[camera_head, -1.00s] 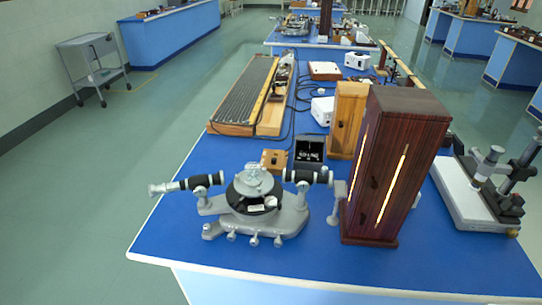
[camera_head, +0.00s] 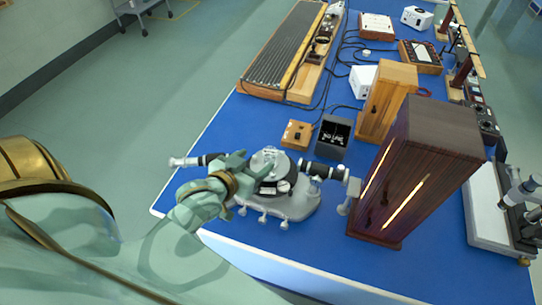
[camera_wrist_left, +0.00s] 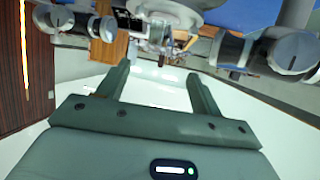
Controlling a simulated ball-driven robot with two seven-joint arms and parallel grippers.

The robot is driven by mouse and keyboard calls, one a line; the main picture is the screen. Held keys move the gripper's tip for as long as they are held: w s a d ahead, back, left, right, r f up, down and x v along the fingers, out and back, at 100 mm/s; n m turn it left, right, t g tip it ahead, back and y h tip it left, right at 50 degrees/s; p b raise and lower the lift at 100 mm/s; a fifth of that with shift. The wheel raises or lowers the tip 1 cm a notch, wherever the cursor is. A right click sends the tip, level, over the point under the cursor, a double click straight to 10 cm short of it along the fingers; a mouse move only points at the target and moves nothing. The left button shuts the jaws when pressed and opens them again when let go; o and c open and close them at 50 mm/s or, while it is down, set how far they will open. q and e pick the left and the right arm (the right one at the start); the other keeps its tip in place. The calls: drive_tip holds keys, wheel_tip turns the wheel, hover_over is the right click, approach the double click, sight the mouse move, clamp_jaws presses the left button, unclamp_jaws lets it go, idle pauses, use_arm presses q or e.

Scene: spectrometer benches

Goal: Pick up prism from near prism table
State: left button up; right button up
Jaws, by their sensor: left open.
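The grey spectrometer (camera_head: 292,206) stands near the front edge of the blue bench, with a black telescope tube (camera_head: 322,170) to the right. Its round prism table (camera_head: 268,158) is in the middle. A small pale, glassy shape shows on top, but I cannot clearly make out the prism. My left gripper (camera_head: 242,170) is open and just left of the prism table, hiding part of the instrument. In the left wrist view, the open fingers (camera_wrist_left: 160,72) have nothing between them, and the spectrometer's tubes (camera_wrist_left: 285,52) show beyond the tips. My right gripper is out of view.
A tall dark wooden lamp box (camera_head: 425,170) with lit slits stands close on the right. A small wooden block (camera_head: 296,134) and a black box (camera_head: 334,137) sit behind the spectrometer. The bench's left front corner is clear.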

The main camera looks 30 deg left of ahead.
sight(268, 154)
use_arm(q)
drive_tip(key=x, duration=0.3)
drive_tip(key=shift+w+f, duration=0.1)
drive_tip(key=shift+w, duration=0.05)
drive_tip(key=x, duration=0.2)
drive_tip(key=b+x, duration=0.1)
drive_tip(key=x, duration=0.2)
drive_tip(key=shift+d+f+b, duration=0.2)
drive_tip(key=shift+f+b, duration=0.05)
drive_tip(key=shift+b, duration=0.05)
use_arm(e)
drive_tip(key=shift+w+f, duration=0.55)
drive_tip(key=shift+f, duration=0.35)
use_arm(q)
drive_tip(key=c, duration=1.1)
